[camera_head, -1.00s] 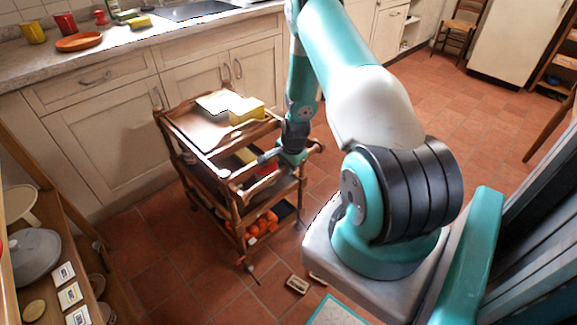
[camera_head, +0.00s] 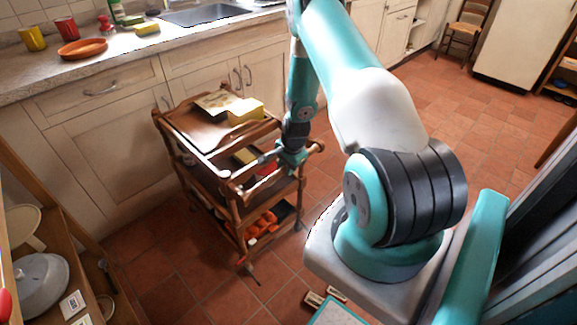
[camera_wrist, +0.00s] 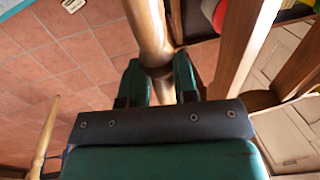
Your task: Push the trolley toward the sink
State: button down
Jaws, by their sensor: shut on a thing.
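The wooden trolley (camera_head: 205,142) stands on the tiled floor in front of the cabinets, with a yellow block (camera_head: 245,111) and a flat pale item on its top and orange things on its lower shelf. My gripper (camera_head: 291,160) is at the trolley's near right side. In the wrist view my gripper (camera_wrist: 160,82) has its two fingers on either side of a round wooden bar (camera_wrist: 148,30) of the trolley and is shut on it. The sink (camera_head: 205,14) is set in the counter behind the trolley, near the top of the head view.
The counter (camera_head: 60,78) carries cups, an orange plate (camera_head: 82,48) and a green bottle. A wooden shelf (camera_head: 30,222) with dishes stands at the lower left. Small cards (camera_head: 313,299) lie on the floor at the front. The tiled floor is open at the right rear.

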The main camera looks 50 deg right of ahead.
jog(key=shift+w+d, duration=0.15)
jog(key=shift+w, duration=0.15)
jog(key=c, duration=0.8)
grip_release()
jog(key=s+r, duration=0.3)
jog(key=r, duration=1.4)
jog(key=shift+s+a+p, duration=0.15)
jog(key=shift+a+p, duration=0.15)
